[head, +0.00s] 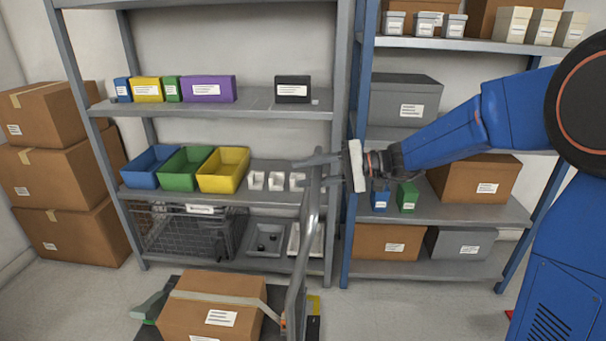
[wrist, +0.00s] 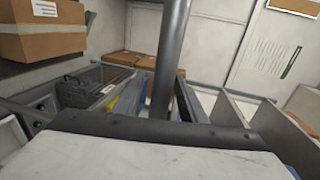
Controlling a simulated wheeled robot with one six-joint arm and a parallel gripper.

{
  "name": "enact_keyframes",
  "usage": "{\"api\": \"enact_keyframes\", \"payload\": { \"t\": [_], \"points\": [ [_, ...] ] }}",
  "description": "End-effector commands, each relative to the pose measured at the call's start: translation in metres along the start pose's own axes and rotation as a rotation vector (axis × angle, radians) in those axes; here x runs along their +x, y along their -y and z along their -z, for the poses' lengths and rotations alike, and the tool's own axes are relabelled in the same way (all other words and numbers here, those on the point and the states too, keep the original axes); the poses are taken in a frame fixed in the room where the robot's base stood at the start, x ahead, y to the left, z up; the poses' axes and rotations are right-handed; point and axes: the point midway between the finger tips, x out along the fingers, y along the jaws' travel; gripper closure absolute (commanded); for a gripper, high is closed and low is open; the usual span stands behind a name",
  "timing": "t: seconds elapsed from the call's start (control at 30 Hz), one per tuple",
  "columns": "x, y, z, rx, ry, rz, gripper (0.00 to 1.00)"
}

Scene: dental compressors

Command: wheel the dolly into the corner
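The dolly (head: 140,333) stands on the floor at the bottom of the head view, its near part cut off by the frame. A brown carton (head: 215,306) with a pale strap sits on it. Its grey handle (head: 302,255) rises at the right side of the carton to my gripper. My gripper (head: 312,160) is at the top of this handle, in front of the shelves. In the wrist view the grey post (wrist: 170,60) stands upright just beyond the gripper's pale body. Whether the fingers are closed on the handle is unclear.
A grey shelf rack (head: 235,109) with bins and a wire basket stands behind the dolly. A blue-framed rack (head: 353,220) stands right of it. Brown cartons (head: 75,175) are stacked at the left wall. Bare floor (head: 75,300) lies left of the dolly.

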Motion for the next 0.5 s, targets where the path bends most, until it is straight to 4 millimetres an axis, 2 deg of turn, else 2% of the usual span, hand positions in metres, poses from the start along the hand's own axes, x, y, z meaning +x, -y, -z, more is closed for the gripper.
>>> {"api": "enact_keyframes", "payload": {
  "t": [0.13, 0.47, 0.5],
  "points": [
    [0.0092, 0.0001, -0.0001, 0.000, 0.000, 0.000, 0.62],
    [0.0113, 0.0002, -0.0001, 0.000, 0.000, 0.000, 0.62],
    [0.0112, 0.0002, -0.0001, 0.000, 0.000, 0.000, 0.72]
  ]
}}
